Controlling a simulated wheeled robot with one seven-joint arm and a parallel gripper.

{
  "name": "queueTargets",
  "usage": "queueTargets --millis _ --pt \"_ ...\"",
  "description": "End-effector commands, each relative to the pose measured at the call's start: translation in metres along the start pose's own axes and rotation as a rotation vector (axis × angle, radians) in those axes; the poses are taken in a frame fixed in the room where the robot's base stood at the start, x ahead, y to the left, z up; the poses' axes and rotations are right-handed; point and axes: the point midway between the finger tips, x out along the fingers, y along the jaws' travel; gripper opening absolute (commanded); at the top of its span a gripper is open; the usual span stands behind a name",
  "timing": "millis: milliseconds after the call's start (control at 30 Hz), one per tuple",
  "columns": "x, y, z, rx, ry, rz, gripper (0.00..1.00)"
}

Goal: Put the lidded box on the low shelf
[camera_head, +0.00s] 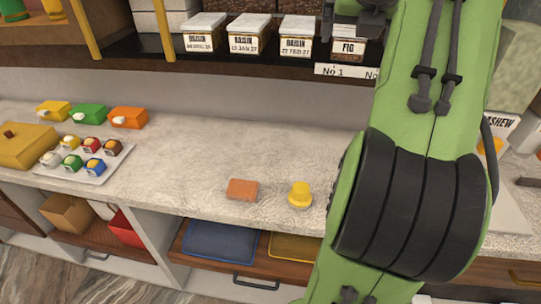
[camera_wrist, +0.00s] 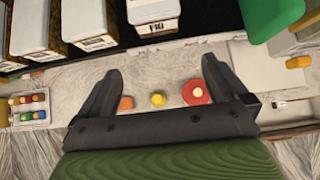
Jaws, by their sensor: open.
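A mustard-yellow box (camera_head: 28,146) with a brown knob on its lid stands on the counter (camera_head: 180,160) at the far left in the head view. White-topped, labelled boxes stand on the upper shelf, among them the FIG box (camera_head: 347,48), which also shows in the wrist view (camera_wrist: 153,12). I cannot tell for sure which is the lidded box. Below the counter is a low shelf (camera_head: 185,245) with a blue mat and a yellow mat. My gripper (camera_wrist: 161,66) is open and empty, its fingers spread below the FIG box in the wrist view. My arm hides the right side of the head view.
An orange block (camera_head: 242,189) and a yellow round piece (camera_head: 300,194) lie near the counter's front edge. A red round piece (camera_wrist: 196,92) is beside them. A tray of small coloured sweets (camera_head: 100,172) stands at left. The counter's middle is clear.

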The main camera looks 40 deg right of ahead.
Motion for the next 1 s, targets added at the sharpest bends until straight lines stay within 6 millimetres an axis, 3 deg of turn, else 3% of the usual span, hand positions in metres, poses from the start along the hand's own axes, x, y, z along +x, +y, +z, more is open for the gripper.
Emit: queueTargets --millis 67,133,267,367,500,600,700,833,1000 --pt "0.005 0.001 -0.003 0.039 0.015 0.021 1.0" --pt "0.02 0.007 -0.015 0.191 0.069 0.091 1.0" --pt "0.051 0.045 -0.066 0.722 0.32 0.261 1.0" --pt "0.049 0.085 -0.118 1.13 0.559 0.277 1.0" --pt "0.021 0.132 -0.206 1.601 0.81 0.109 1.0" --pt "0.004 0.147 -0.277 1.894 0.847 -0.088 1.0" --pt "0.002 0.146 -0.334 2.14 0.769 -0.244 1.0" --pt "0.008 0.138 -0.371 2.325 0.661 -0.331 1.0" --pt "0.01 0.136 -0.377 2.363 0.638 -0.348 1.0"
